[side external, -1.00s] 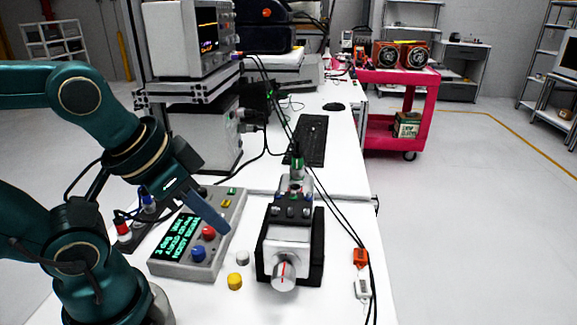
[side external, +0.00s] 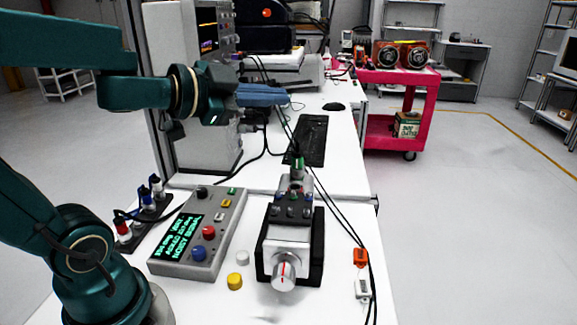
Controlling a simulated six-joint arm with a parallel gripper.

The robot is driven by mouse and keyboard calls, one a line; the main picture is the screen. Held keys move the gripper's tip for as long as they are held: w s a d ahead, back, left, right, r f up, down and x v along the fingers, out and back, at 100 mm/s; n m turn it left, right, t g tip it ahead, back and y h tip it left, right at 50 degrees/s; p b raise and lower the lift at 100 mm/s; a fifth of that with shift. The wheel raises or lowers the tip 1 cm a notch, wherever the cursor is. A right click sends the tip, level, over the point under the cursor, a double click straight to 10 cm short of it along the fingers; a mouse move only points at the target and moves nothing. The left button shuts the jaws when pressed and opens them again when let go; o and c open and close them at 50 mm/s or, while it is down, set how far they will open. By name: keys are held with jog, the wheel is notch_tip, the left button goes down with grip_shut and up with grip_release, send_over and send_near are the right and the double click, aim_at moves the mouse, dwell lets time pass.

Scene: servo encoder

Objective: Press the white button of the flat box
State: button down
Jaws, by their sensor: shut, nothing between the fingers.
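The flat box (side external: 176,268) is a grey case lying on the white bench, left of centre. It has a dark display with green text (side external: 183,235) on its left side. A column of buttons runs along its right side. The small white button (side external: 219,216) sits between the yellow button (side external: 226,202) and the red button (side external: 208,232), and nothing covers it. My gripper (side external: 284,95) has blue fingers, is shut and empty, and points to the right. It is raised well above the bench and apart from the box.
A black-and-silver servo unit (side external: 290,245) with a knob stands right of the box. A loose grey-white cap (side external: 243,258) and a yellow cap (side external: 235,281) lie between them. A connector rack (side external: 140,225) is on the left. Cables run along the right bench edge.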

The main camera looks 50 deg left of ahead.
jog(key=s+a+f+m+g+h, duration=0.25)
jog(key=f+m+g, duration=0.2)
jog(key=f, duration=0.35)
jog(key=n+g+y, duration=0.1)
jog(key=n+g, duration=0.1)
jog(key=g, duration=0.2)
send_over(215, 216)
jog(key=shift+t, duration=0.25)
notch_tip(215, 216, down, 5)
jog(key=shift+f, duration=0.1)
jog(key=shift+y, duration=0.25)
jog(key=shift+f, duration=4.35)
jog(key=shift+f, duration=0.4)
